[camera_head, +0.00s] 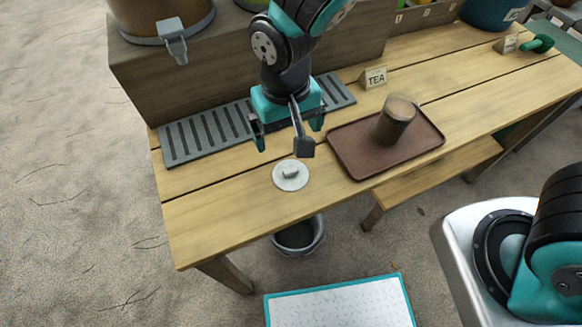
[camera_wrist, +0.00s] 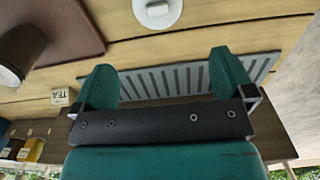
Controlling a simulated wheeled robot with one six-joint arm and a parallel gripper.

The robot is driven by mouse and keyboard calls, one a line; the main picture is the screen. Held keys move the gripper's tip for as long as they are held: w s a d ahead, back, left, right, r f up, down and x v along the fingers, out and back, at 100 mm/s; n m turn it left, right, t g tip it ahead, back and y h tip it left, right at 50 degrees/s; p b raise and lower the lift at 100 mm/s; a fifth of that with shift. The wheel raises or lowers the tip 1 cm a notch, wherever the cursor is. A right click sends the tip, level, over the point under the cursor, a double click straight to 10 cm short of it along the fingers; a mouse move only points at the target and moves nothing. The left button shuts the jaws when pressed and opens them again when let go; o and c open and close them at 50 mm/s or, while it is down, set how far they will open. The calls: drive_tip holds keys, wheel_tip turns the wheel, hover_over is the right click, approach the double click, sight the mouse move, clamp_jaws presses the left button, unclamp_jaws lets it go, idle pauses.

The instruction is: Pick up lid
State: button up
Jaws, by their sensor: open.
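The lid (camera_head: 291,175) is a pale round disc with a small raised handle, lying flat on the wooden table near its front edge. My gripper (camera_head: 289,142) is above and behind it, open and empty, pointing down. In the wrist view the lid (camera_wrist: 157,12) shows at the top edge, partly cut off, beyond the two teal fingers of my gripper (camera_wrist: 160,80). The fingers are apart from the lid, with nothing between them.
A brown tray (camera_head: 350,163) with a dark cup (camera_head: 396,118) stands right of the lid. A grey slotted grate (camera_head: 190,140) lies behind, with a TEA sign (camera_head: 374,77) near it. A bucket (camera_head: 298,236) stands on the ground below the table edge. Bare wood lies left of the lid.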

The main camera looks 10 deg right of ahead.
hover_over(290, 169)
drive_tip(key=f, duration=0.7)
drive_tip(key=shift+w+a+f, duration=0.15)
drive_tip(key=shift+w, duration=0.15)
drive_tip(key=shift+s+d+f, duration=0.1)
drive_tip(key=shift+s+f, duration=0.05)
drive_tip(key=shift+f, duration=1.2)
drive_tip(key=shift+s+d+f, duration=0.1)
drive_tip(key=shift+f, duration=1.25)
drive_tip(key=c, duration=0.8)
drive_tip(key=shift+o, duration=0.2)
